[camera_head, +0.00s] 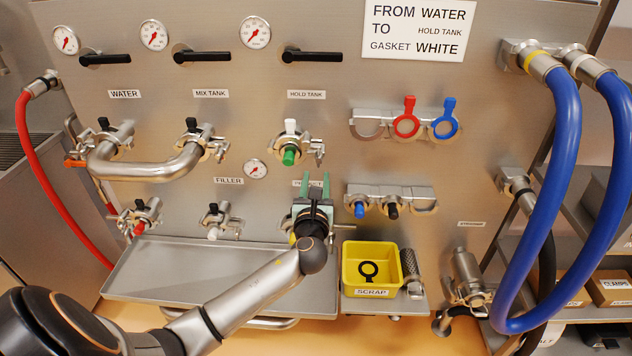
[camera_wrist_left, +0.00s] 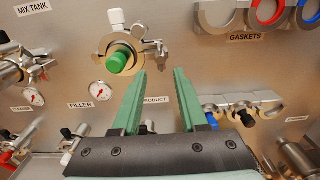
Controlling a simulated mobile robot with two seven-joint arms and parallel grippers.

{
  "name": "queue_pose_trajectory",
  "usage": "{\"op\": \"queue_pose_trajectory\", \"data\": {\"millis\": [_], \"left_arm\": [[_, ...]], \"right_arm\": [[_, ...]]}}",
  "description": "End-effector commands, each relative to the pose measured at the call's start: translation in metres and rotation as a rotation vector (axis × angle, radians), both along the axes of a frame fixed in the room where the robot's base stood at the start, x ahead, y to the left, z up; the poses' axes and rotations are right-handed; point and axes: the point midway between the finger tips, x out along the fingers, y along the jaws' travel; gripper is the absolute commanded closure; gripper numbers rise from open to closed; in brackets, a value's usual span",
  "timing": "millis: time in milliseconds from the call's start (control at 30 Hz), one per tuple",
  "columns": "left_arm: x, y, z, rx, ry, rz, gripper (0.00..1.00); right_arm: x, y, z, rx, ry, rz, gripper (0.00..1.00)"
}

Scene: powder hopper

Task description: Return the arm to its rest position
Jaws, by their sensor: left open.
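My left gripper (camera_head: 312,183) is open and empty, with green fingers pointing up in front of the steel panel. It stands below the hold tank port (camera_head: 289,157), which has a green plug and a clamp, and it covers the product port. In the left wrist view the two green fingers (camera_wrist_left: 158,98) are apart with nothing between them, and the green plug (camera_wrist_left: 119,62) is up and to their left. A bent steel pipe (camera_head: 148,171) joins the water port (camera_head: 106,132) and the mix tank port (camera_head: 208,140). My right gripper does not show.
A yellow scrap bin (camera_head: 350,262) holding a black gasket (camera_head: 369,271) stands right of my left forearm. A steel tray (camera_head: 135,268) lies under the lower ports. Blue hoses (camera_head: 568,130) loop at the right. A red (camera_head: 406,122) and a blue gasket (camera_head: 446,122) hang on the rack.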

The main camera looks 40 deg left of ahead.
Motion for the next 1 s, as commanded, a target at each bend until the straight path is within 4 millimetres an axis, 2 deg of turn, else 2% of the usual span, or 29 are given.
{"op": "queue_pose_trajectory", "data": {"millis": [100, 333, 467, 567, 633, 700, 800, 900, 1000], "left_arm": [[-0.006, -0.004, 0.000, -0.001, 0.001, 0.000, 0.57], [-0.006, -0.004, -0.001, -0.004, 0.001, -0.001, 0.57], [-0.012, -0.012, -0.023, -0.110, 0.003, -0.025, 0.57], [-0.029, -0.030, -0.065, -0.352, 0.002, -0.058, 0.57], [-0.048, -0.048, -0.103, -0.595, 0.000, -0.068, 0.57], [-0.073, -0.069, -0.140, -0.871, -0.006, -0.048, 0.57], [-0.111, -0.100, -0.183, -1.266, -0.028, 0.031, 0.57], [-0.154, -0.129, -0.216, -1.651, -0.068, 0.171, 0.57], [-0.196, -0.156, -0.239, -2.009, -0.135, 0.365, 0.57]], "right_arm": [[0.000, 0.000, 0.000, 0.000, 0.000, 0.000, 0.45], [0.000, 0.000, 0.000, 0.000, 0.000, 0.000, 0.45], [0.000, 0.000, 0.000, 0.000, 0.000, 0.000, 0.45], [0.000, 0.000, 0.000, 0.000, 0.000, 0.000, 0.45], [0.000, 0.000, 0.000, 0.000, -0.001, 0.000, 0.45], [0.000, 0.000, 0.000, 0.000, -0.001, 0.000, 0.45], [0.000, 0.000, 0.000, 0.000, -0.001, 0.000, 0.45], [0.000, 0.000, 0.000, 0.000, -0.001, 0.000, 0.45], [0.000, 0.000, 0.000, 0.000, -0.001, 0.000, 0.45]]}}
